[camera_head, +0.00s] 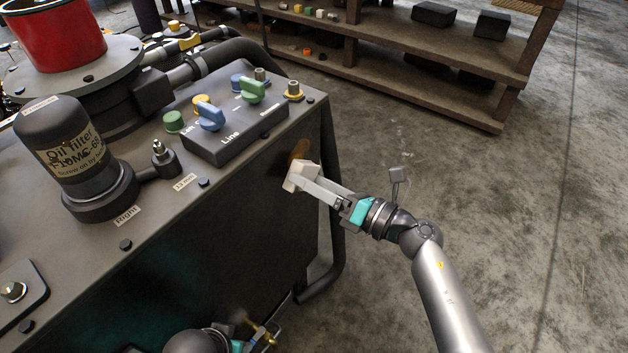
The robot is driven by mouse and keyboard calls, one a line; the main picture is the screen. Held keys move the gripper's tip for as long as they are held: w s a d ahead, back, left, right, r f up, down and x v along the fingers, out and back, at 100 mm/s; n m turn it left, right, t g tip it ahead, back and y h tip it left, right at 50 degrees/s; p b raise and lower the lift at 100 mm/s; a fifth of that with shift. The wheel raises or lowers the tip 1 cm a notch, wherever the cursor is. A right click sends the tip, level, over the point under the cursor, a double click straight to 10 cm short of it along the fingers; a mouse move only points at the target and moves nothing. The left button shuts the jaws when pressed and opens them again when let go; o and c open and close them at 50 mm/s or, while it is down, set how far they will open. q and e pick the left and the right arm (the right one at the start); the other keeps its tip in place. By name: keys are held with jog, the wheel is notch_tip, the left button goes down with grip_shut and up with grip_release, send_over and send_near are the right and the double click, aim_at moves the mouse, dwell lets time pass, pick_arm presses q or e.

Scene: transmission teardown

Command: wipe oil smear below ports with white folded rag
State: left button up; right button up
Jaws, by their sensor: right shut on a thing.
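The white folded rag (301,174) is a small pale block at the dark side wall of the machine, below the port block. My right gripper (309,185) comes in from the right and is shut on the rag. A brownish oil smear (299,151) shows on the side wall just above the rag. Whether the rag touches the wall is hard to tell. The ports (252,90) sit on top of the machine, with green, blue and yellow caps. Part of my left arm shows low in the picture, near a brass fitting (263,334); its fingers are not clear.
The oil filter (62,150) stands on the machine top at left, with a red container (55,40) behind. A dark bent tube (335,230) runs down the machine's right corner. A wooden shelf (400,75) stands at the back. Open concrete floor lies at right.

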aim_at(319, 168)
jog(key=shift+x, duration=0.95)
jog(key=shift+w, duration=0.1)
jog(key=shift+w+d+b, duration=0.95)
jog(key=shift+w+d, duration=0.2)
jog(key=shift+w, duration=0.2)
jog(key=shift+w+d+f+b, duration=0.1)
jog(key=shift+w+d+b, duration=0.3)
jog(key=shift+w, duration=0.1)
jog(key=shift+w+d+f+b, duration=0.1)
jog(key=shift+w+d+b, duration=0.2)
jog(key=shift+w, duration=0.25)
jog(key=shift+w+d+r+b, duration=0.2)
jog(key=shift+w+d+b, duration=0.1)
jog(key=shift+w, duration=0.2)
jog(key=shift+s, duration=0.1)
